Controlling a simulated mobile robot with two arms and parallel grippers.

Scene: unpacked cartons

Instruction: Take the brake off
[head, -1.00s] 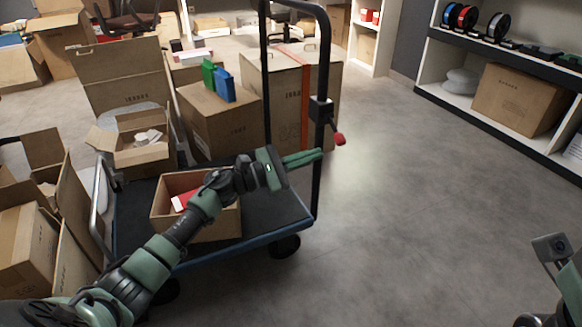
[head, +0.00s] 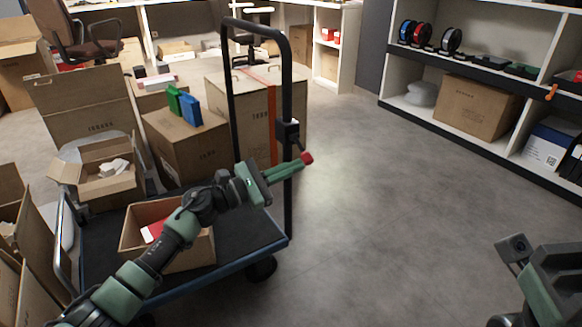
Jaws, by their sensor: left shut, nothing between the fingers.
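The brake lever has a red knob (head: 307,158) and hangs down to the right from a black bracket (head: 289,130) on the cart's upright handle (head: 288,80). My left gripper (head: 298,167) has its green fingers shut with nothing between them. Its fingertips are just below and left of the red knob in the picture. I cannot tell if they touch it. The cart's dark deck (head: 250,232) has a blue edge. My right arm shows only in part at the lower right, and its fingers are out of view.
An open carton (head: 196,255) with a red item stands on the deck under my left arm. Several cartons stand behind, one with green and blue boxes (head: 190,110) on top. Shelving (head: 475,155) lines the right. The floor (head: 390,200) right of the cart is clear.

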